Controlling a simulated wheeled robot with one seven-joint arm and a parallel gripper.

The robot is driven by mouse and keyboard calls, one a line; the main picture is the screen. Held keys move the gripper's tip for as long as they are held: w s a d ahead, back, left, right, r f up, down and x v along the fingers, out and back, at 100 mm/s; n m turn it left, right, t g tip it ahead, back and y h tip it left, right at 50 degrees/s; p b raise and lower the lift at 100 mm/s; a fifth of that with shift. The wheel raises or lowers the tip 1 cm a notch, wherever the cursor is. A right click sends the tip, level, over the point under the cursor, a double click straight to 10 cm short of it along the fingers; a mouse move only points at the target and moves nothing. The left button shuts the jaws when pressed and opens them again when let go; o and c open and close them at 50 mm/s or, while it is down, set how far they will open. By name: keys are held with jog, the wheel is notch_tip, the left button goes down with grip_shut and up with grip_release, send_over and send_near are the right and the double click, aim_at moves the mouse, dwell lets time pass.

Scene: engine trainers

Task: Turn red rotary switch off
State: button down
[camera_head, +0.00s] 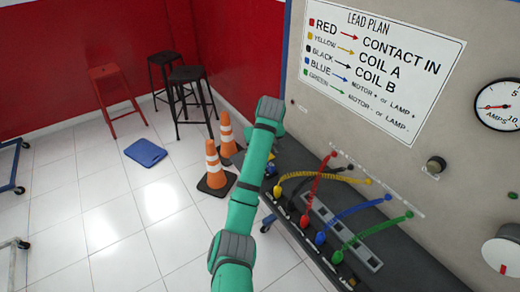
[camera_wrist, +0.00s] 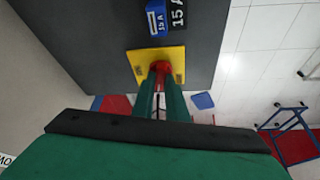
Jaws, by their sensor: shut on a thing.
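In the wrist view the red rotary switch (camera_wrist: 160,66) sits on a yellow plate (camera_wrist: 176,54) fixed to a dark grey panel. The two green fingers of my gripper (camera_wrist: 160,76) are closed around the switch, one on each side. The fingers cover much of it, so the angle of its handle cannot be told. In the head view my green arm reaches to the left edge of the trainer board. My gripper and the switch are hidden there.
In the head view, coloured leads (camera_head: 316,185) rise from the trainer's dark bench. Orange cones (camera_head: 214,165) and stools (camera_head: 188,78) stand on the tiled floor.

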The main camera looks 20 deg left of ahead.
jog(key=shift+d+r+n+g+y, duration=0.1)
jog(key=shift+n+g+y, duration=0.3)
jog(key=shift+n, duration=1.1)
jog(key=c, duration=1.8)
grip_release()
jog(key=shift+o, duration=0.2)
